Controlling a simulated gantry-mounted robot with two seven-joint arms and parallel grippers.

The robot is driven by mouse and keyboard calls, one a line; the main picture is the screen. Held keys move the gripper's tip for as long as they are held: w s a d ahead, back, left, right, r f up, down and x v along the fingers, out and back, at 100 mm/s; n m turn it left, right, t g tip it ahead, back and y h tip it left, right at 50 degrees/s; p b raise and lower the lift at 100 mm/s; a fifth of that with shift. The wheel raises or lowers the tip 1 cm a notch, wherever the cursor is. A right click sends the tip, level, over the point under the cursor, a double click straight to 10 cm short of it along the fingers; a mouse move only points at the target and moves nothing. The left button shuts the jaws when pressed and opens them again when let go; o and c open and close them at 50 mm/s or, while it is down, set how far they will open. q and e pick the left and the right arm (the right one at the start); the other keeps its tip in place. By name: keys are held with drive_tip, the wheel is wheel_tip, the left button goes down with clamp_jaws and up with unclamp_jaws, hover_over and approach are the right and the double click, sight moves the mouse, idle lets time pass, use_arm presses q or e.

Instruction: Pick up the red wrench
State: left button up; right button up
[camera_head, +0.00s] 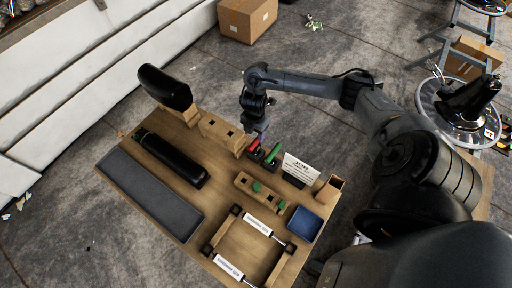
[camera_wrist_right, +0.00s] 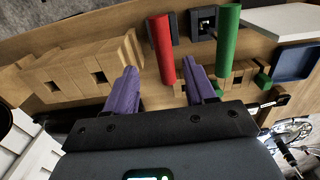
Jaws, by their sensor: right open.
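The red wrench shows as a red handle (camera_head: 254,145) near the table's far edge, in a dark holder beside a green handle (camera_head: 272,153). In the right wrist view the red handle (camera_wrist_right: 161,48) stands out from its holder, with the green handle (camera_wrist_right: 228,42) to its right. My right gripper (camera_wrist_right: 160,70) is open, its two purple fingers on either side of the red handle's line. The handle's near end shows between the fingers; contact cannot be told. In the head view the right gripper (camera_head: 258,128) is just above the red handle. My left gripper is not in view.
Wooden blocks with square holes (camera_head: 222,131) stand left of the handles. A white sign (camera_head: 300,168) and a blue tray (camera_head: 304,224) are to the right. A black cylinder (camera_head: 170,157) and grey mat (camera_head: 150,193) lie at left.

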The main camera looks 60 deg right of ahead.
sight(256, 141)
wheel_tip(256, 141, down, 4)
drive_tip(key=shift+s+a+f+b, duration=0.1)
drive_tip(key=shift+f+b, duration=0.05)
drive_tip(key=shift+b, duration=0.45)
drive_tip(key=f, duration=0.4)
drive_tip(key=shift+s+b, duration=0.25)
drive_tip(key=shift+b, duration=0.15)
drive_tip(key=shift+f, duration=0.7)
clamp_jaws()
